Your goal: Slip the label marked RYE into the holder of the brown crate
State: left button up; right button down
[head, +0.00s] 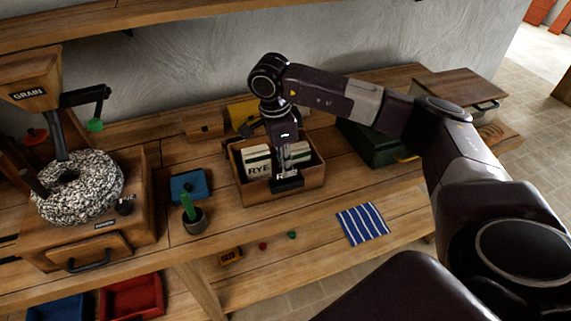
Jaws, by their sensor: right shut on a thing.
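The brown crate (313,177) stands on the wooden bench near the middle of the head view, open at the top. Pale packs lie in it, and RYE lettering shows on a pale face (258,169) left of my fingers. My right gripper (287,178) reaches down over the crate's front side, shut on the RYE label. The label is mostly hidden by the fingers. A dark piece shows at the fingertips against the crate's front; I cannot tell whether it is the holder. I cannot tell whether the label touches the holder. My left gripper is out of view.
A grain mill (75,190) stands at the left. A dark green box (370,147) stands behind to the right. A striped cloth (362,224) lies at the front right.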

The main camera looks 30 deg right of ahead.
aim_at(280, 170)
jog(key=c, duration=1.9)
grip_release()
notch_tip(280, 170, up, 12)
jog(key=a, duration=0.1)
jog(key=shift+w+a, duration=0.15)
jog(key=shift+a, duration=0.05)
